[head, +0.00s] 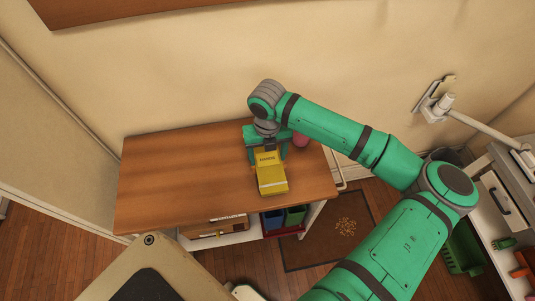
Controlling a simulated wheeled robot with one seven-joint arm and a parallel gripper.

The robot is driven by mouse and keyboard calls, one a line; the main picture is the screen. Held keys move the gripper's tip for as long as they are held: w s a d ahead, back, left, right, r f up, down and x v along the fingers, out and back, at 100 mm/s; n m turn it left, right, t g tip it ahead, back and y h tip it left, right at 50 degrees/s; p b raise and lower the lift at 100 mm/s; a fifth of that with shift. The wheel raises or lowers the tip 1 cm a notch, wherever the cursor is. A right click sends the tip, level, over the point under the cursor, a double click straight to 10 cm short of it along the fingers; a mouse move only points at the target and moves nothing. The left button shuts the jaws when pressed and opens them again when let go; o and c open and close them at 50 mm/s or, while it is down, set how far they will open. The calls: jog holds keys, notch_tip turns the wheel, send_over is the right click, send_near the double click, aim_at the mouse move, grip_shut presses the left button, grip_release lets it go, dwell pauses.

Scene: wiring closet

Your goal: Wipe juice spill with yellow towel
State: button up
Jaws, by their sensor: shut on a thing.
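The yellow towel (271,181) looks like a folded, flat block with dark lettering and a pale stripe near its front end. It is at the right part of the wooden tabletop (185,170). My gripper (266,153) points down at the towel's back end and is shut on it. Whether the towel touches the tabletop is hard to tell. No juice spill shows clearly; the wood under the towel and gripper is hidden.
A pinkish-red rounded thing (300,140) sits just right of my gripper, partly hidden. The tabletop's left half is clear. Below are a shelf with blue (273,220) and green bins (295,215). A brown mat (318,250) with crumbs lies on the floor.

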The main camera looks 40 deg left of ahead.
jog(key=shift+f, duration=0.65)
dwell(0.6)
jog(key=shift+w+d+r, duration=0.1)
jog(key=shift+w+d, duration=0.65)
jog(key=shift+w, duration=0.1)
jog(key=shift+s+a, duration=1.45)
jog(key=shift+s, duration=0.25)
jog(key=shift+d, duration=0.1)
jog(key=shift+w+d, duration=0.7)
jog(key=shift+w, duration=0.15)
jog(key=shift+w+d, duration=0.65)
jog(key=shift+w, duration=0.2)
